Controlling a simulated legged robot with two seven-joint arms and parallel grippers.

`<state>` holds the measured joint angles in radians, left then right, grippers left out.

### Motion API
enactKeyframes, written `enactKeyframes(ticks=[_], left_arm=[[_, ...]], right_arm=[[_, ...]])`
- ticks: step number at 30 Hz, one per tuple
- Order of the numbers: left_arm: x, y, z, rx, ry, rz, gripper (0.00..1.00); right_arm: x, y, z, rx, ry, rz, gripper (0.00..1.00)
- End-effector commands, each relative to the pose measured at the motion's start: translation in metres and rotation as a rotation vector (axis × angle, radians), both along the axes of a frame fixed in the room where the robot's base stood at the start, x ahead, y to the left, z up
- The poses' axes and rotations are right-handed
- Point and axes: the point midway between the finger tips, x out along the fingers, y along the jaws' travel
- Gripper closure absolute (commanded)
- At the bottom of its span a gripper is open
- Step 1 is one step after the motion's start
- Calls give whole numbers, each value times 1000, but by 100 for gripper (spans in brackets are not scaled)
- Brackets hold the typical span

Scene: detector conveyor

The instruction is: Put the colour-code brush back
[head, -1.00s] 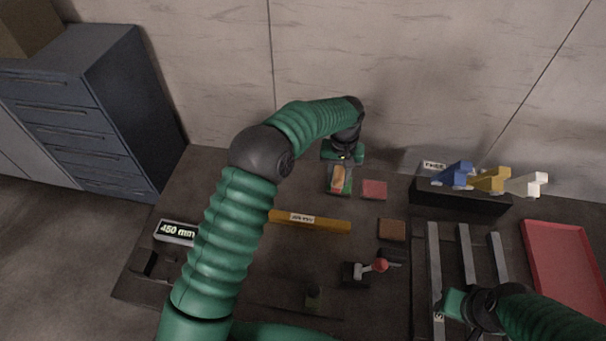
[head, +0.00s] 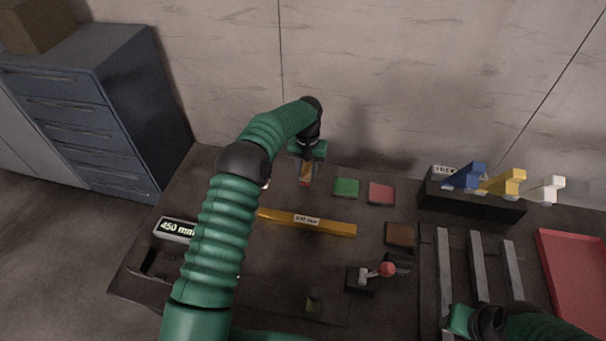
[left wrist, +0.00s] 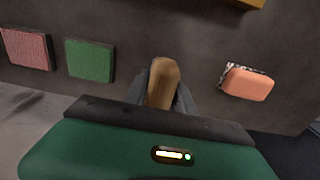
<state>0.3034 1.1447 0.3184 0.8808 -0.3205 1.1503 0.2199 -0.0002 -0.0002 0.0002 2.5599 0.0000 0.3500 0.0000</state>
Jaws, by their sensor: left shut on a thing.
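My left gripper (head: 307,152) is shut on a brown wooden piece, seemingly the brush handle (left wrist: 163,84), and holds it over the back of the dark table. In the head view the held piece (head: 305,172) hangs below the gripper, with a reddish lower end. A green pad (head: 346,187) and a red pad (head: 381,193) lie to its right. In the left wrist view a salmon block with a speckled edge (left wrist: 249,83) lies to the right of the held piece. My right gripper (head: 462,320) is at the lower right; its fingers are unclear.
A yellow labelled bar (head: 325,226), a brown pad (head: 400,234) and a red-knobbed lever (head: 386,269) are on the table (head: 285,280). A black rack (head: 470,205) holds blue, yellow and white pieces. Metal rails (head: 478,263) and a red tray (head: 575,265) are at right.

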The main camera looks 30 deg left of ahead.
Motion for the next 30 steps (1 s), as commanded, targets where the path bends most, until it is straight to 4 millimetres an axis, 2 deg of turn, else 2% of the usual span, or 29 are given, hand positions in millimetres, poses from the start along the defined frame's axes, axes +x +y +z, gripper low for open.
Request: enactKeyframes(ticks=[4, 10, 15, 16, 20, 30], left_arm=[[3, 14, -5, -1, 1, 0, 100], [2, 15, -35, -3, 2, -1, 100], [2, 15, -38, -1, 0, -1, 100], [2, 15, -38, -1, 1, -1, 67], [2, 15, -38, -2, 0, -1, 50], [3, 15, -35, -2, -1, -1, 48]], right_arm=[[0, 0, 4, 0, 0, -1, 64], [0, 0, 10, 0, 1, -1, 64], [0, 0, 9, 0, 0, 0, 64], [0, 0, 9, 0, 0, 0, 64], [0, 0, 9, 0, 0, 0, 64], [0, 0, 9, 0, 0, 0, 64]])
